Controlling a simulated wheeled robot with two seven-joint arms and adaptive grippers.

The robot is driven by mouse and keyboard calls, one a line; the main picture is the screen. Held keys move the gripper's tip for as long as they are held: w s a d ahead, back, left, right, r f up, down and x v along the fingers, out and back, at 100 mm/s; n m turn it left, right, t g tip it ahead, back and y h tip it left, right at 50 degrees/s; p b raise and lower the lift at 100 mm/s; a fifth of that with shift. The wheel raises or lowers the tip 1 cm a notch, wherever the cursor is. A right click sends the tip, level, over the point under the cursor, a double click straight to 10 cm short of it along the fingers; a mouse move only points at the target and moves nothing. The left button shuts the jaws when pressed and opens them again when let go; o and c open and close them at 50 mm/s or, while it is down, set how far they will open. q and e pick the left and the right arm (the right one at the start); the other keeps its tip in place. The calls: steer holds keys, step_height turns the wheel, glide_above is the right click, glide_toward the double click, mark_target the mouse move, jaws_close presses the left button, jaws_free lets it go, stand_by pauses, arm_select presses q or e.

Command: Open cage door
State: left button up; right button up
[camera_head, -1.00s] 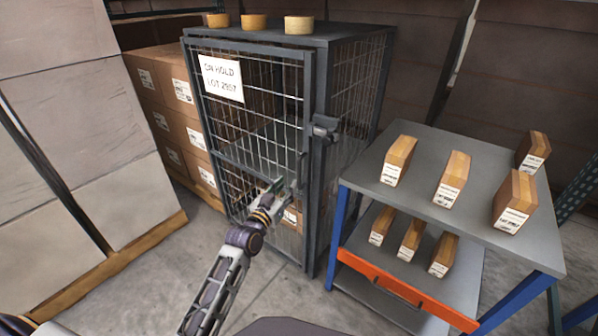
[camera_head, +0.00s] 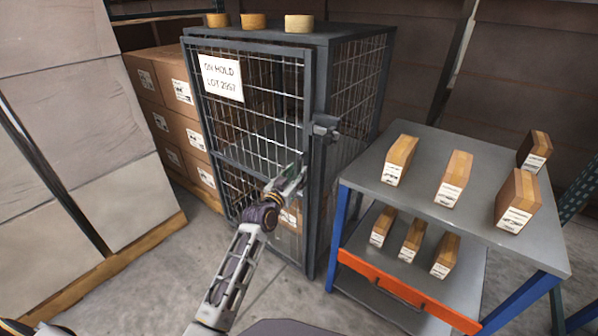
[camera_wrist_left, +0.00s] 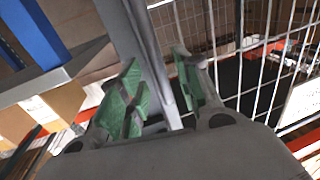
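The cage door (camera_head: 262,150) is a dark grey frame with wire mesh and a white "ON HOLD LOT 2957" sign (camera_head: 222,78). A dark grey latch block (camera_head: 325,128) projects at the door's right edge. My left gripper (camera_head: 297,172) is at the door's right edge, below the latch block. In the left wrist view its green-padded fingers (camera_wrist_left: 158,95) stand apart, with a grey upright bar (camera_wrist_left: 150,62) between or just beyond them. Contact cannot be told. My right gripper is not in view.
A grey-topped cart (camera_head: 420,185) with blue legs and several small boxes stands close at the right of the cage. Stacked cartons (camera_head: 165,110) are behind left. Three tape rolls (camera_head: 254,22) stand on the cage top. Bare floor (camera_head: 190,255) lies in front.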

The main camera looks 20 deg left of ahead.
arm_select(q)
steer(key=shift+w+d, duration=0.2)
steer(key=shift+w, duration=1.05)
jaws_close()
